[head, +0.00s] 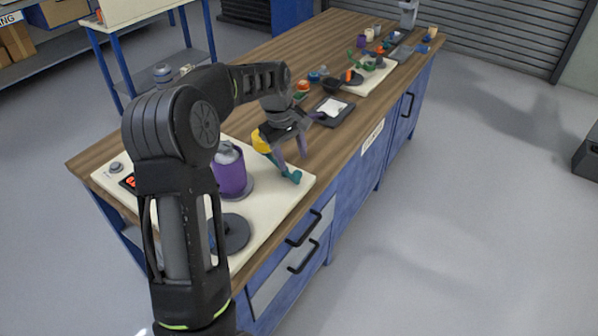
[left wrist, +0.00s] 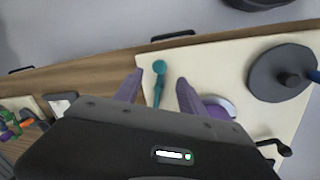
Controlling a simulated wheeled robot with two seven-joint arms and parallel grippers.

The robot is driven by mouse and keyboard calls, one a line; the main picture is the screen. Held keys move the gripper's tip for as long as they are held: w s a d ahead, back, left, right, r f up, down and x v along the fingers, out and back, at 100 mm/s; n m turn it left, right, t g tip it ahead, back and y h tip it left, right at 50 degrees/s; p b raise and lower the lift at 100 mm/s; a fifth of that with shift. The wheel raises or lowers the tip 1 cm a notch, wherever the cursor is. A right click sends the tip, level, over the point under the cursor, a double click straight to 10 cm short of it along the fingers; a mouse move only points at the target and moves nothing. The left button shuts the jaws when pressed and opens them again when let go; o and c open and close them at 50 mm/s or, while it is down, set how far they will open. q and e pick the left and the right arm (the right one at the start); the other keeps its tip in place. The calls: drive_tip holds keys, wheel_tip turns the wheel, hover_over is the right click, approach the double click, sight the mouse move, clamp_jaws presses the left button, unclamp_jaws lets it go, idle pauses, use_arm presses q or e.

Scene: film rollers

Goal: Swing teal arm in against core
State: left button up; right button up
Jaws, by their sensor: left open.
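The teal arm (head: 295,177) lies low over the cream board (head: 264,218), its round end toward the board's front edge. In the left wrist view the teal arm (left wrist: 157,82) shows between my open fingers, apart from both. My left gripper (head: 291,158) is open above it, fingers pointing down; its fingertips also show in the left wrist view (left wrist: 160,82). The purple core (head: 231,176) stands upright on the board, left of the gripper. In the left wrist view the core (left wrist: 219,106) is partly hidden by a finger and the gripper body. My right gripper is out of view.
A dark grey disc (head: 231,234) with a central post sits at the board's near end. A yellow part (head: 261,142) is beside the gripper. Farther along the wooden bench (head: 255,55) are a dark tray (head: 333,112) and several small coloured parts.

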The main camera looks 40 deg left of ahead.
sight(296, 171)
use_arm(q)
drive_tip(key=shift+w+d+f+p, duration=0.1)
drive_tip(key=shift+w+f+p, duration=0.15)
drive_tip(key=shift+f, duration=1.05)
drive_tip(key=shift+w+d+f+p, duration=0.1)
drive_tip(key=shift+w+f+p, duration=0.15)
drive_tip(key=shift+f, duration=1.05)
drive_tip(key=shift+w+d+f+p, duration=0.1)
drive_tip(key=shift+w+f+p, duration=0.15)
drive_tip(key=shift+f, duration=1.05)
drive_tip(key=shift+c, duration=0.6)
clamp_jaws()
